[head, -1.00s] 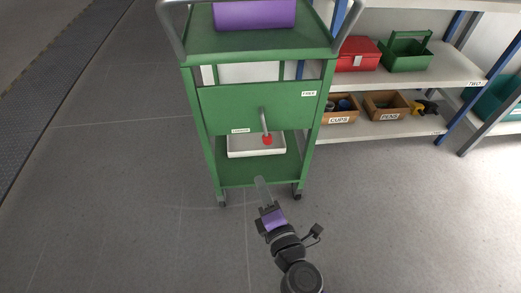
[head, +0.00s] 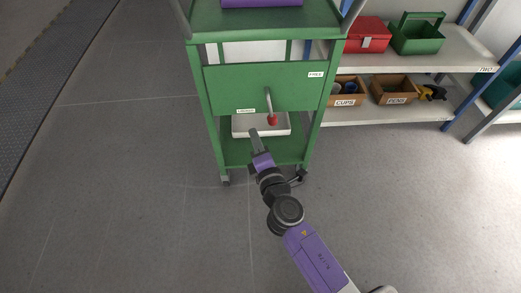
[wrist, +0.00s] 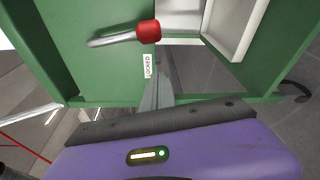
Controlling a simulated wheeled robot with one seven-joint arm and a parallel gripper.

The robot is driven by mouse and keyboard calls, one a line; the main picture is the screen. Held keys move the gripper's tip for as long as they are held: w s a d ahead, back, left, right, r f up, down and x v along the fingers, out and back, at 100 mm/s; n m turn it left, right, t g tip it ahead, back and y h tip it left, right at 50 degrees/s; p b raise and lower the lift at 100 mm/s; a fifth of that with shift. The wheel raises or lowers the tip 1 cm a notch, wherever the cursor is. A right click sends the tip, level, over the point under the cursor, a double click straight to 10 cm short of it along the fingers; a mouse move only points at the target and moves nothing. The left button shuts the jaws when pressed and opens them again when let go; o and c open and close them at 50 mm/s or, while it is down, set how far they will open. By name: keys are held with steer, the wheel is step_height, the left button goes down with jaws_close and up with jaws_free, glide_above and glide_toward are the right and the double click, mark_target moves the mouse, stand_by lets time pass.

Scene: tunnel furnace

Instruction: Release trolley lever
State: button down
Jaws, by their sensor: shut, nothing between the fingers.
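The green trolley (head: 225,85) stands ahead of me. Its front panel carries a grey lever (head: 268,100) with a red knob (head: 272,120), which hangs nearly straight down. A "LOCKED" label (head: 246,111) is at the panel's lower edge, left of the knob; a "FREE" label (head: 316,74) is at its upper right. My gripper (head: 255,134) is shut and empty, just below and left of the knob, apart from it as far as I can tell. In the wrist view the red knob (wrist: 149,32) and the "LOCKED" label (wrist: 149,66) lie close by my fingers (wrist: 160,84).
A white tray (head: 240,129) sits on the trolley's lower shelf behind the lever. A purple object (head: 262,3) lies on top. At right, shelves (head: 400,113) hold a red box (head: 367,35), a green carrier (head: 417,35) and wooden bins (head: 390,92). The floor is clear.

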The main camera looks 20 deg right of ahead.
mark_target(273, 123)
steer(key=shift+w+d+r+p, duration=0.1)
steer(key=shift+d+r+p, duration=0.1)
steer(key=shift+d, duration=0.45)
steer(key=shift+d+r+p, duration=0.1)
steer(key=shift+d+p, duration=0.05)
steer(key=shift+d, duration=0.45)
steer(key=shift+w+d+r+p, duration=0.1)
steer(key=shift+d+p, duration=0.1)
steer(key=shift+d, duration=0.45)
steer(key=shift+d+r, duration=0.1)
steer(key=p, duration=0.1)
steer(key=d+n+p, duration=0.2)
steer(key=p, duration=0.1)
steer(key=shift+s+r+g, duration=0.3)
steer(key=shift+s+g, duration=0.1)
steer(key=s+d+r+n+g+h+p, duration=0.2)
steer(key=d+r+n+p, duration=0.5)
steer(key=p, duration=0.9)
steer(key=n+h, duration=0.1)
steer(key=n, duration=0.2)
steer(key=shift+s+n, duration=0.15)
steer(key=shift+n, duration=0.15)
steer(key=shift+r, duration=0.25)
steer(key=shift+f, duration=0.1)
